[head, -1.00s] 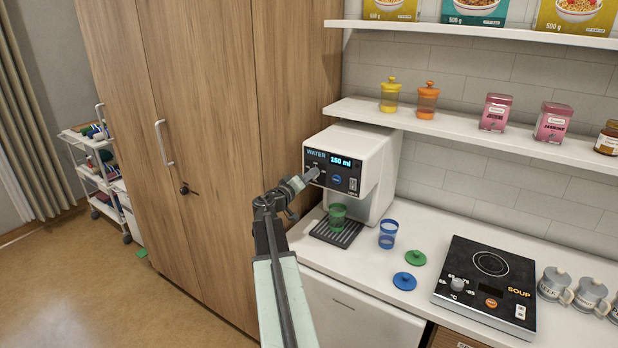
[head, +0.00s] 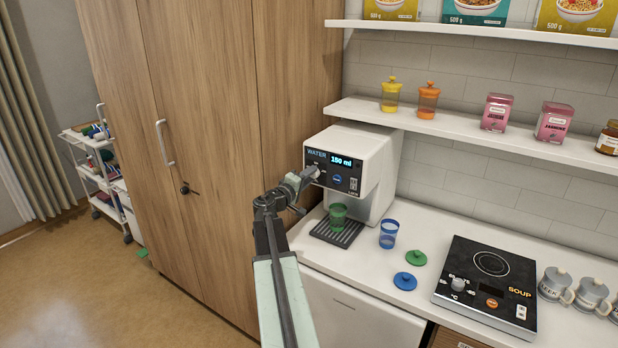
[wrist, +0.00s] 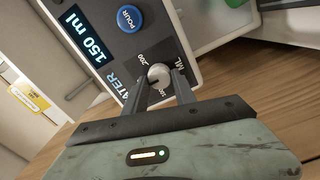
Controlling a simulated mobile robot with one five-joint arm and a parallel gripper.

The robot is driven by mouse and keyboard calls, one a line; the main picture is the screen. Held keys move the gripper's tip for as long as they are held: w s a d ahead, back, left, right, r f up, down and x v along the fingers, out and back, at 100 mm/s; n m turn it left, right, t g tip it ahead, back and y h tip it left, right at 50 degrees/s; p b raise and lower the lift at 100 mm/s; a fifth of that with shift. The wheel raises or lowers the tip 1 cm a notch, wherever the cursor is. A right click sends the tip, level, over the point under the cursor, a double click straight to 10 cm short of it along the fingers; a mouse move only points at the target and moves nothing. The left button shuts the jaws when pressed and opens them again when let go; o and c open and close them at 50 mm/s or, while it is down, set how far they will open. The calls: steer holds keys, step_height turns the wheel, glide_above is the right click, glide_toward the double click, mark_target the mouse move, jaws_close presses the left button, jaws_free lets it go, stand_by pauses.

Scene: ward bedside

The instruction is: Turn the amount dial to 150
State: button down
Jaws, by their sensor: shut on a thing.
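The white water dispenser (head: 365,150) stands on the counter, its dark front panel facing me. Its display (head: 342,161) reads 150 ml in the head view, and the same reading shows in the wrist view (wrist: 86,36). The amount dial (wrist: 158,76) is a small light knob on the panel. My gripper (wrist: 160,82) is shut on the dial, one finger on each side of it. In the head view my gripper (head: 310,177) reaches the panel's left part and hides the dial. The blue pour button (wrist: 130,18) is beside the dial, apart from my fingers.
A green cup (head: 338,215) stands on the drip tray (head: 345,239). A blue cup (head: 388,234), a green lid (head: 416,258) and a blue lid (head: 405,281) are to the right on the counter. A hob (head: 490,285) lies further right. A wooden cupboard (head: 200,120) stands close on the left.

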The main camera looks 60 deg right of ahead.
steer(key=c, duration=1)
jaws_free()
steer(key=a, duration=0.7)
steer(key=shift+a, duration=0.4)
